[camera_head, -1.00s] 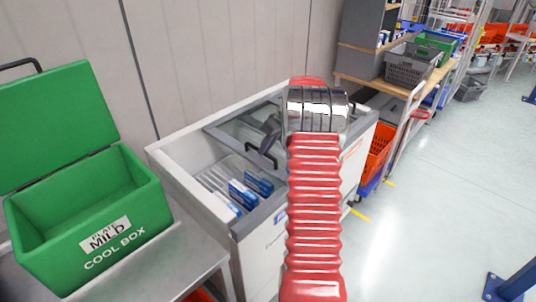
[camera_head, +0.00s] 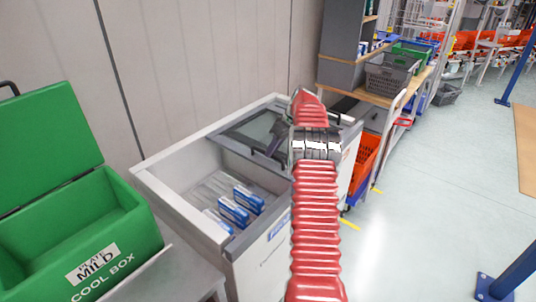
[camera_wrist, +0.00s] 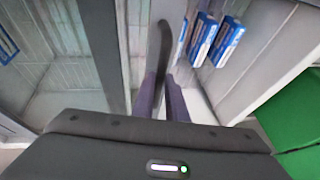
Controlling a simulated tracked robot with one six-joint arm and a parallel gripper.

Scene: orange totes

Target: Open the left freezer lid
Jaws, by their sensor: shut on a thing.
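The white chest freezer (camera_head: 268,262) stands in the middle of the head view. Its left lid, a dark-framed glass pane (camera_head: 250,130), lies slid toward the right end, and the left part of the freezer is uncovered. My gripper (camera_wrist: 163,88) is shut on the lid's dark handle (camera_wrist: 160,45) in the wrist view. In the head view my red arm hides part of the lid and most of the gripper. Blue and white boxes (camera_head: 234,210) lie inside the open part; they also show in the wrist view (camera_wrist: 228,42).
A green cool box (camera_head: 90,240) with its lid up stands on a grey table at the left. A wall runs behind the freezer. A shelf with a grey crate (camera_head: 388,77) and an orange tote (camera_head: 364,160) stand beyond it.

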